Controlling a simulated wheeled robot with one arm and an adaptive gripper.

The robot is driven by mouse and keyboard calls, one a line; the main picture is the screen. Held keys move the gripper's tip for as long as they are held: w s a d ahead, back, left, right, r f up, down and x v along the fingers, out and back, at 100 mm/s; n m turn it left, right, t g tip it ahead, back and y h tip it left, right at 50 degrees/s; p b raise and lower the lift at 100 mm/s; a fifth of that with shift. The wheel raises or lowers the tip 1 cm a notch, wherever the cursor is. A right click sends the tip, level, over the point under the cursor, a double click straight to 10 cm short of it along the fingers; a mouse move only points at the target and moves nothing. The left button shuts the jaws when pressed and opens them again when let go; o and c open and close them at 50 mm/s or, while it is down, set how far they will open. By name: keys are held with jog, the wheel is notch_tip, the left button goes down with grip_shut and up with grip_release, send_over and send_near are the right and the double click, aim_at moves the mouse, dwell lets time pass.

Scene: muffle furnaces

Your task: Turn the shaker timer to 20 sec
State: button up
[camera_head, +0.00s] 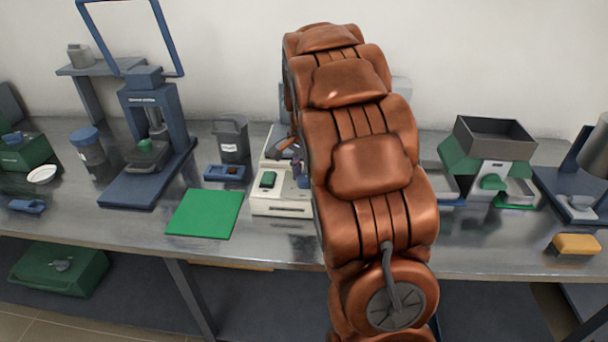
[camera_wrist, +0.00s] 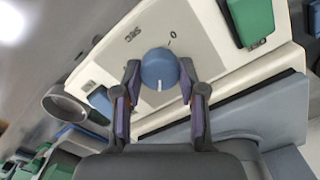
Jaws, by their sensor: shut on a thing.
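The shaker (camera_head: 283,201) is a cream-white box on the metal bench, partly hidden behind my arm in the head view. In the wrist view its cream panel (camera_wrist: 200,50) carries the blue round timer knob (camera_wrist: 160,70) with a white pointer mark. The print "SEC" and a "0" show beside the knob; other scale marks are hidden or too small to read. The pointer faces down in the picture, away from the "0". My gripper (camera_wrist: 160,84) has one finger on each side of the knob and is shut on it. A green rocker switch (camera_wrist: 251,20) sits on the same panel.
A green mat (camera_head: 205,213) lies left of the shaker, with a small blue tray (camera_head: 224,173) and a dark container (camera_head: 232,140) behind it. A blue press-like stand (camera_head: 150,130) is farther left. A yellow sponge-like block (camera_head: 576,244) lies at the right front edge.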

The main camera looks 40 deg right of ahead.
aim_at(304, 177)
jog(key=o, duration=1.1)
jog(key=shift+o, duration=0.2)
notch_tip(304, 177, up, 12)
dwell(0.5)
